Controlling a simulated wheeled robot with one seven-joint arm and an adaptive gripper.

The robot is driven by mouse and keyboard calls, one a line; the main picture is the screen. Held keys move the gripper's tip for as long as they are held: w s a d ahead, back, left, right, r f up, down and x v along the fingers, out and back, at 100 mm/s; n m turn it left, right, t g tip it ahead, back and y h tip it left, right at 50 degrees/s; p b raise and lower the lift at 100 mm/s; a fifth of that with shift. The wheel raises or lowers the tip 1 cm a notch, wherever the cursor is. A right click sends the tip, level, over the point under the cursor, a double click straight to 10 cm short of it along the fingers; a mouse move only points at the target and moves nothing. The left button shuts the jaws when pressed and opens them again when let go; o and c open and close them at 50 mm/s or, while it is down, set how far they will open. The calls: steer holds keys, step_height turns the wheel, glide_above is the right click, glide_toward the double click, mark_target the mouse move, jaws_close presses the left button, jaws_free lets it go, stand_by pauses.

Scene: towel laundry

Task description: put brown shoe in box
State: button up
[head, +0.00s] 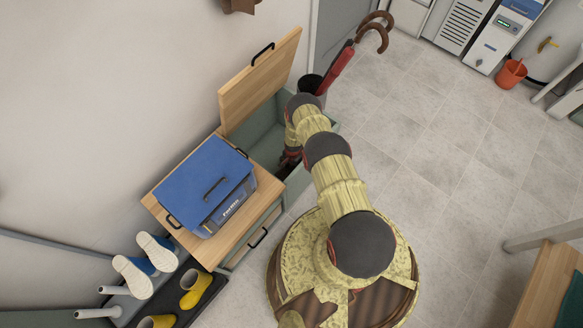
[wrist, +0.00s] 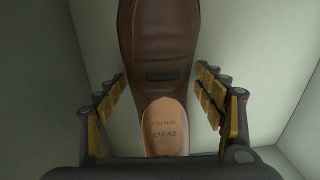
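The brown shoe (wrist: 158,40) is in the wrist view, with its tan insole and heel end towards me. It is inside a pale green compartment. My gripper (wrist: 160,76) is open, with one finger on each side of the shoe and a small gap on both sides. In the head view my gripper (head: 289,160) reaches down into the green storage box (head: 262,118), whose wooden lid (head: 262,78) stands open. My arm hides most of its inside, and the shoe cannot be made out there.
A blue lidded container (head: 208,180) sits on the wooden cabinet top (head: 165,210) left of the open box. A stand with a red umbrella (head: 338,68) is close behind my arm.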

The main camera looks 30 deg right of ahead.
steer(key=shift+o, duration=0.7)
steer(key=r+p, duration=0.1)
steer(key=r, duration=0.3)
steer(key=r+p, duration=0.2)
steer(key=r, duration=0.2)
steer(key=r+p, duration=0.2)
steer(key=r, duration=0.2)
steer(key=shift+s+d+r, duration=0.1)
steer(key=shift+s, duration=0.15)
